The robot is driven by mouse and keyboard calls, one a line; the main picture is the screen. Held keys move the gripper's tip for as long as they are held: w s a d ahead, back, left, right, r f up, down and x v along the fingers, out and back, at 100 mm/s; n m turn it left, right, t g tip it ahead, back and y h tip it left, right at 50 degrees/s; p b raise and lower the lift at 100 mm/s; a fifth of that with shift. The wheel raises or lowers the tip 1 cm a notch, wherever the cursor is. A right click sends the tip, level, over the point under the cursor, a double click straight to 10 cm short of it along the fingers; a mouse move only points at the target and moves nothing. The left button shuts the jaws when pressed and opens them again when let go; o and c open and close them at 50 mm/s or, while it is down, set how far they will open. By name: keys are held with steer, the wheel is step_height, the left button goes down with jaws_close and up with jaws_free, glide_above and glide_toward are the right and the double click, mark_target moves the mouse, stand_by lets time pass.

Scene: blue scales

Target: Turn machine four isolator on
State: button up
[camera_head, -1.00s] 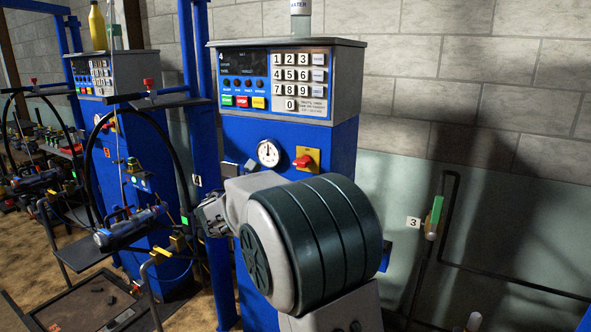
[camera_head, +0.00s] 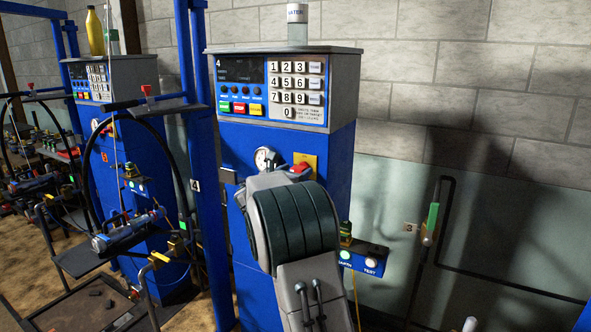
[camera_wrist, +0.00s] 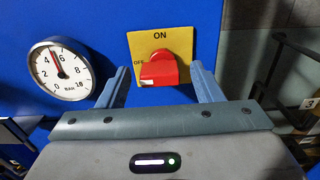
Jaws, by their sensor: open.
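Machine four's isolator is a red rotary knob on a yellow plate marked ON at the top and OFF at the left. The red knob (camera_wrist: 165,69) shows in the wrist view with its grip toward the OFF side. The yellow plate (camera_wrist: 148,42) is on the blue machine front. My gripper (camera_wrist: 160,78) is open, with one finger to each side of the knob and no clear contact. In the head view, the knob (camera_head: 300,168) and yellow plate (camera_head: 309,160) show just above my wrist, which hides the fingertips.
A round pressure gauge (camera_wrist: 61,69) sits left of the isolator. The keypad panel (camera_head: 270,88) of machine four is above it. A small blue box with lit buttons (camera_head: 362,259) juts out at lower right. A black pipe (camera_head: 443,215) runs along the wall at right.

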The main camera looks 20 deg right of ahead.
steer(key=shift+w+d, duration=0.25)
steer(key=c, duration=1)
steer(key=shift+f+b, duration=0.1)
steer(key=shift+b, duration=0.4)
steer(key=m+b, duration=0.6)
steer(key=b, duration=0.1)
steer(key=m+b, duration=0.6)
steer(key=b, duration=0.1)
steer(key=m+b, duration=0.5)
steer(key=b, duration=0.1)
steer(key=shift+s+d+m+b, duration=0.25)
steer(key=shift+s+m+b, duration=0.05)
steer(key=shift+m+b, duration=0.1)
